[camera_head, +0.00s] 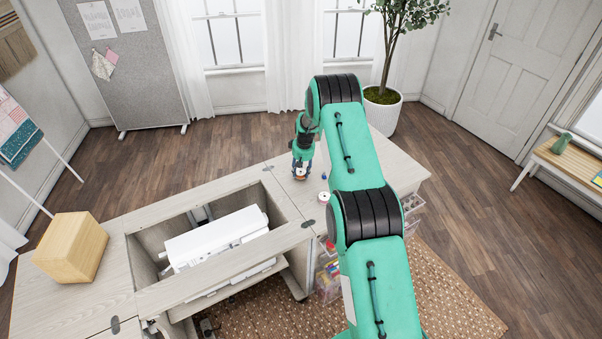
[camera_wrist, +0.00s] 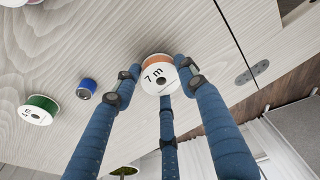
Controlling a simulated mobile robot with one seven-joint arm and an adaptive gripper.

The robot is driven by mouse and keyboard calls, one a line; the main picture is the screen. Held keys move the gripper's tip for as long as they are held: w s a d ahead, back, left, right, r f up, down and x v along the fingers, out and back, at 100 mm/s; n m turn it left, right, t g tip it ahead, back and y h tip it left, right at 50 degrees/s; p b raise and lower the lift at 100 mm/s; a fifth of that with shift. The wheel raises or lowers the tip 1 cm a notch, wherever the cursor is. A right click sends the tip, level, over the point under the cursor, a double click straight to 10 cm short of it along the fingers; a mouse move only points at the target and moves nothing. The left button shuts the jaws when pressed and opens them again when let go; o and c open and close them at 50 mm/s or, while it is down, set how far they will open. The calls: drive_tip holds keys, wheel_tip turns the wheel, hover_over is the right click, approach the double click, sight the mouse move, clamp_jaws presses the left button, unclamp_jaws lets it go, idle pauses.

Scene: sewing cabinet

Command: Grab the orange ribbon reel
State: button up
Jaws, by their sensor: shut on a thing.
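The orange ribbon reel (camera_wrist: 159,74) has a white face marked "7 m" and an orange rim. It shows in the wrist view near the upper middle, and small in the head view (camera_head: 299,177) at the end of my arm. My gripper (camera_wrist: 157,82) has blue fingers, and the left and right ones press on both sides of the reel. A third finger shows below it. The reel is over the pale wood cabinet top (camera_wrist: 215,80); I cannot tell whether it still touches the surface.
A green reel (camera_wrist: 39,108) and a small blue spool (camera_wrist: 87,88) lie left of my gripper. A white reel (camera_head: 323,197) lies nearby in the head view. The open cabinet well holds a white sewing machine (camera_head: 215,236). A wooden box (camera_head: 72,247) stands far left.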

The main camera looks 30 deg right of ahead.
drive_tip(key=shift+s+a+r, duration=0.1)
drive_tip(key=shift+s+r, duration=0.1)
drive_tip(key=shift+r, duration=0.45)
drive_tip(key=shift+s+r, duration=0.15)
drive_tip(key=shift+r, duration=0.45)
drive_tip(key=s+a, duration=0.1)
drive_tip(key=s, duration=0.3)
drive_tip(key=s+a+r, duration=0.1)
drive_tip(key=s+a, duration=0.1)
drive_tip(key=s, duration=0.3)
drive_tip(key=s+a, duration=0.2)
drive_tip(key=s, duration=0.3)
drive_tip(key=shift+s+a+r+p, duration=0.15)
drive_tip(key=shift+r+p, duration=0.05)
drive_tip(key=shift+p, duration=0.15)
